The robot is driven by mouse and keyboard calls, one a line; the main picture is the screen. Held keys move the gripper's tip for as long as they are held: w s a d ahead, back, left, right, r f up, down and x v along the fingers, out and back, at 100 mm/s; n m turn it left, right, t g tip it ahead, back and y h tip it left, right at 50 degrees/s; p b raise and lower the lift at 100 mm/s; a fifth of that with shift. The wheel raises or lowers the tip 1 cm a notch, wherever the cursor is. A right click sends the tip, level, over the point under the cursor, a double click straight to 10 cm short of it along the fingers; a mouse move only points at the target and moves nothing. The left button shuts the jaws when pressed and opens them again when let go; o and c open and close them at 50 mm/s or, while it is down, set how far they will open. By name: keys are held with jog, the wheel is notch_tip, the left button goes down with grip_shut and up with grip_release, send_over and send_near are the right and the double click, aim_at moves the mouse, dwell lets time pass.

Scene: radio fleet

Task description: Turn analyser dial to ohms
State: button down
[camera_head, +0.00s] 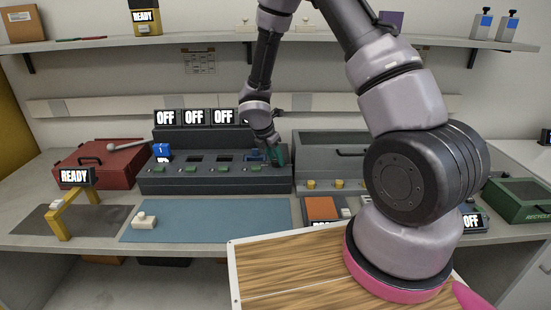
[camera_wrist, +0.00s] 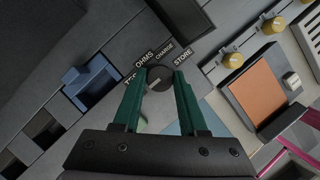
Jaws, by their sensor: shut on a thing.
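The analyser dial (camera_wrist: 160,78) is a small dark round knob in the wrist view. Labels around its far side read OHMS, CHARGE and STORE, with another label on the left partly hidden. My gripper (camera_wrist: 158,82) has its green fingers on either side of the dial, shut on it. I cannot tell clearly which label the dial points to. In the head view my gripper (camera_head: 277,158) is at the right end of the dark analyser bench unit (camera_head: 215,180), and the dial is hidden there.
A blue block (camera_wrist: 92,80) sits in a bay left of the dial. Yellow knobs (camera_head: 339,184) and an orange panel (camera_head: 321,209) are to the right. A red toolbox (camera_head: 97,166), a yellow stand (camera_head: 62,221) and a blue mat (camera_head: 205,220) are on the left of the bench.

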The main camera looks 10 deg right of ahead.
jog(key=shift+m, duration=0.3)
jog(key=m, duration=0.2)
jog(key=m+g+h, duration=0.1)
jog(key=m, duration=0.1)
jog(key=shift+w+g, duration=0.15)
jog(key=shift+g, duration=0.15)
jog(key=m+g, duration=0.1)
jog(key=m, duration=0.4)
jog(key=shift+w+g, duration=0.15)
jog(key=shift+g, duration=0.25)
jog(key=m, duration=0.2)
jog(key=m+g+y, duration=0.1)
jog(key=m, duration=0.1)
jog(key=shift+w+g, duration=0.1)
jog(key=shift+g, duration=0.2)
jog(key=shift+m+g+y, duration=0.5)
jog(key=shift+m+g, duration=0.1)
jog(key=shift+m, duration=1.5)
jog(key=shift+d, duration=0.1)
jog(key=shift+c, duration=2.2)
grip_release()
